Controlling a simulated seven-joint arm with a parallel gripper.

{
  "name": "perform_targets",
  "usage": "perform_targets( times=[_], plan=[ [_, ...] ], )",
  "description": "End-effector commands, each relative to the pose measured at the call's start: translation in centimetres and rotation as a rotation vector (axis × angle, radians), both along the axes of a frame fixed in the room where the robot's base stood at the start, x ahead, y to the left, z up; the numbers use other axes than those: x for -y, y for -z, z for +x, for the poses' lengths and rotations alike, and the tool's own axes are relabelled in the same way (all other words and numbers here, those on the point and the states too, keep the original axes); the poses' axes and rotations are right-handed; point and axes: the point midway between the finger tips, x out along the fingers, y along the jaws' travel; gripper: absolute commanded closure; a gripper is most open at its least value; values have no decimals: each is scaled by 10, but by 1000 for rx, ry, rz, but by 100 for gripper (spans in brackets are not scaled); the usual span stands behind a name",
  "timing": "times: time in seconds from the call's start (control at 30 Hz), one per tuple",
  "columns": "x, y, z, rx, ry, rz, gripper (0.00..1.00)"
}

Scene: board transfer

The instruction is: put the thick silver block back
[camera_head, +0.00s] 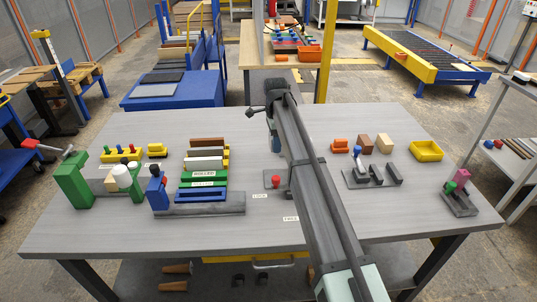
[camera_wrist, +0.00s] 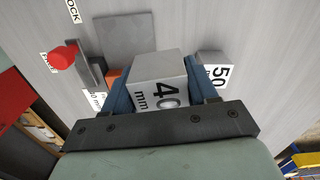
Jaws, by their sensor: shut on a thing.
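My gripper (camera_wrist: 165,92) is shut on a silver block (camera_wrist: 158,68) marked "40 mm". The block sits between the two blue fingers in the wrist view. In the head view my arm hides the held block, and only a blue bit of my gripper (camera_head: 276,144) shows beside the arm. A second grey block (camera_wrist: 214,72) marked "50" is just right of the right finger in the wrist view. In the head view a yellow-sided rack (camera_head: 227,154) at left centre holds a brown block (camera_head: 207,142) and pale and grey bars (camera_head: 204,163).
A red knob (camera_wrist: 62,57) on a grey fixture and a flat grey plate (camera_wrist: 125,35) are near the gripper. Green and blue fixtures (camera_head: 73,180) stand at the left. A yellow bin (camera_head: 426,151) and small blocks (camera_head: 385,143) are at the right. The front table strip is mostly clear.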

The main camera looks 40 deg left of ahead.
Motion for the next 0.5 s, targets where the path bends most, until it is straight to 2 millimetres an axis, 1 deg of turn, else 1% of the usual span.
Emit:
perform_targets(
  times=[0.03,0.1,0.2,0.3,0.37,0.5],
  plan=[
    [-29,-1,10,-1,-5,-1,91],
    [-50,-1,18,1,-1,-1,91],
    [-71,-2,31,3,17,3,91],
    [-84,-4,41,7,41,7,91],
    [-88,-4,45,9,58,9,91],
    [-88,-2,45,13,104,15,91]
  ],
)
